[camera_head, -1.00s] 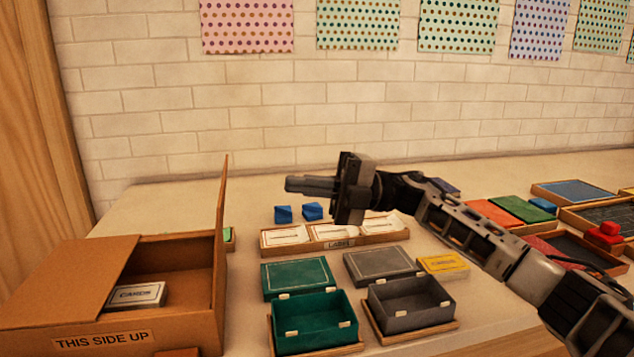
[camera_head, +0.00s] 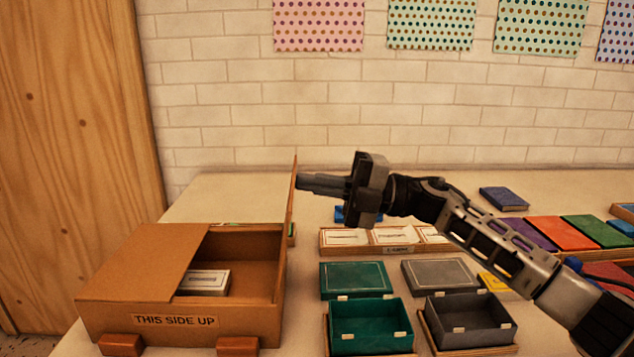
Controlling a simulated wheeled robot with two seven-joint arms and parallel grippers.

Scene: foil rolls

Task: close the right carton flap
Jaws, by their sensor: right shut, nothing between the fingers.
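The cardboard carton (camera_head: 107,317) stands at the lower left, marked "THIS SIDE UP". Its left flap (camera_head: 150,258) lies folded down over the left part of the opening. Its right flap (camera_head: 291,200) stands upright at the right edge. A white card box (camera_head: 204,282) lies inside the carton. My right gripper (camera_head: 299,181) is shut and empty. It points left, with its fingertips right beside the upper part of the right flap on its outer side. I cannot tell whether they touch. My left gripper is not in view.
Right of the carton stand an open green box (camera_head: 370,345) and an open grey box (camera_head: 468,329). Behind them is a wooden tray (camera_head: 330,247) with white cards. A blue block (camera_head: 344,215) is partly hidden by my gripper. Small wooden blocks (camera_head: 121,344) stand at the carton's front.

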